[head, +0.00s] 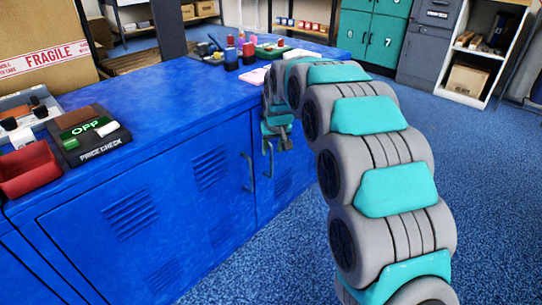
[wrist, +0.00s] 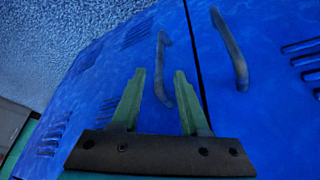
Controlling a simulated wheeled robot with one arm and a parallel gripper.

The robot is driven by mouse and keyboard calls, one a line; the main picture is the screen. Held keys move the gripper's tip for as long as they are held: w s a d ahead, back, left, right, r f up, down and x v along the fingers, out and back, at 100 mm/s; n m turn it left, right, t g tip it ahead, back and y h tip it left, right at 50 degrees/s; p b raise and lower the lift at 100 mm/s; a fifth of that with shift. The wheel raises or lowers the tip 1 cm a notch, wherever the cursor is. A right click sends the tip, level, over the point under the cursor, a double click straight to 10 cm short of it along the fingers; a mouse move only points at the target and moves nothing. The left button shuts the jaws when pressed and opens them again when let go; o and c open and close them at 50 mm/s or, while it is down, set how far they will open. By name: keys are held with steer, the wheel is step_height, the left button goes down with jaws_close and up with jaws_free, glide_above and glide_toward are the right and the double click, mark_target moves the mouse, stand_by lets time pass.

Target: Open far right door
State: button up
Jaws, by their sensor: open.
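The far right door (head: 281,186) is a blue cabinet door with vent slits and appears closed. In the wrist view it is the left-hand door (wrist: 115,85), seen roughly upside down. Its grey bar handle (wrist: 161,62) lies between my fingertips in the picture; the handle also shows in the head view (head: 269,160). My gripper (wrist: 159,74) is open, with two green fingers, one on each side of the handle. I cannot tell how deep the handle sits between them. In the head view my gripper (head: 285,147) is beside the handle, partly hidden by my wrist.
The adjacent door (head: 165,215) has its own handle (head: 248,171), also in the wrist view (wrist: 231,48). On the blue counter (head: 185,95) are a price-check device (head: 95,140), a red tray (head: 27,170) and bottles (head: 231,52). Blue floor (head: 490,180) is clear to the right.

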glide_above(271, 175)
steer(key=f, duration=0.4)
steer(key=shift+w+f, duration=0.35)
jaws_close()
stand_by(1.0)
